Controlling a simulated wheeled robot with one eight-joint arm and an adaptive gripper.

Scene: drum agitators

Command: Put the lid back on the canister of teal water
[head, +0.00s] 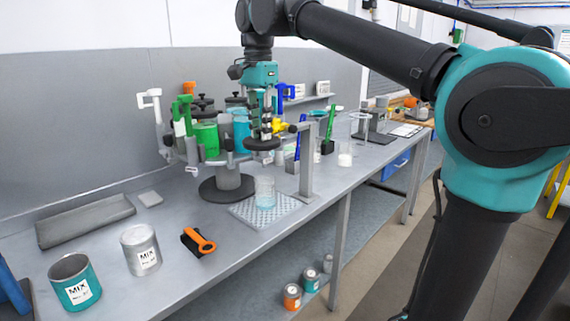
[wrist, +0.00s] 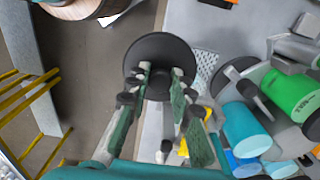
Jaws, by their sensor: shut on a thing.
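My gripper (head: 262,132) is shut on a round black lid (head: 263,144) and holds it flat in the air above the bench. In the wrist view the lid (wrist: 160,52) is a wide dark disc gripped between both fingertips (wrist: 160,74). A teal canister (head: 241,131) sits on the rotating stand, just left of my gripper in the head view. In the wrist view a teal canister (wrist: 244,130) lies to the lower right of the lid, apart from it. I cannot tell from either view whether its top is open.
A green canister (head: 205,138) and white and green handles crowd the stand. A beaker of teal liquid (head: 265,192) stands on a perforated mat (head: 244,213) below my gripper. A grey post (head: 306,165) rises close to the right.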

